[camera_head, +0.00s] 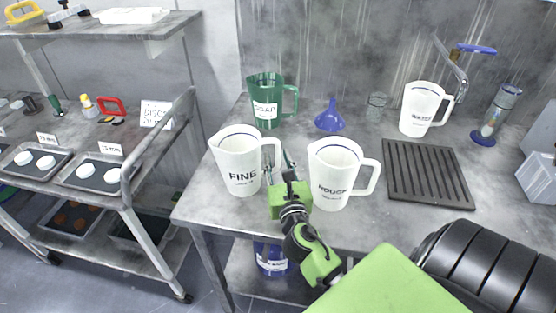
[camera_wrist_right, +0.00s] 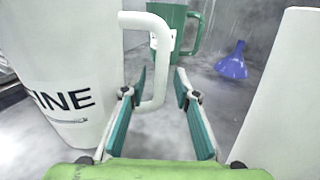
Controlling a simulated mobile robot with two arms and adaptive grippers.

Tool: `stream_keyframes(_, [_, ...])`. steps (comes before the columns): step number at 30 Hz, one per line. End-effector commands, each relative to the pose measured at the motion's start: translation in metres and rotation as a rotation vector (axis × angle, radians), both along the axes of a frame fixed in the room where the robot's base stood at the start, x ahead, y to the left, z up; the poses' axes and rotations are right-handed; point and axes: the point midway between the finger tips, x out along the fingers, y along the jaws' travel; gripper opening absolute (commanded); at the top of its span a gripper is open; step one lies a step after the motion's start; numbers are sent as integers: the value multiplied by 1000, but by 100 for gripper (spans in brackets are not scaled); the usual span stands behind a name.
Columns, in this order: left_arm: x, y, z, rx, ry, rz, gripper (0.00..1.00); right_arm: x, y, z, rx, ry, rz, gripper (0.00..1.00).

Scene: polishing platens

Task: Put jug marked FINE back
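The white jug marked FINE (camera_head: 236,163) stands upright near the table's front left edge, its handle to the right. In the right wrist view the FINE jug (camera_wrist_right: 60,75) fills the left side. My right gripper (camera_head: 278,164) is just right of this jug, at its handle. In the right wrist view its two teal fingers (camera_wrist_right: 162,78) are apart, and the lower part of the handle shows between them, nearer the left finger. The fingers do not appear closed on it. My left gripper is not in view.
A white jug marked ROUGH (camera_head: 331,172) stands close right of my right gripper. Behind are a green SOAP jug (camera_head: 266,98) and a blue funnel (camera_head: 330,118). Another white jug (camera_head: 420,108) stands by the tap, behind a dark ribbed mat (camera_head: 425,172). A shelf rack (camera_head: 150,165) is at left.

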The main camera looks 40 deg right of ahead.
Motion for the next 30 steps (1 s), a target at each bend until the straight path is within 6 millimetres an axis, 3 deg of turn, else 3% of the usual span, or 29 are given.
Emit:
stream_keyframes(11, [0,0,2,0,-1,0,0,-3,1,2,0,1,0,28])
stream_keyframes(24, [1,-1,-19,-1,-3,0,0,-77,40,0,2,2,0,28])
stream_keyframes(30, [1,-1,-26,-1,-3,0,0,-100,51,1,0,1,0,28])
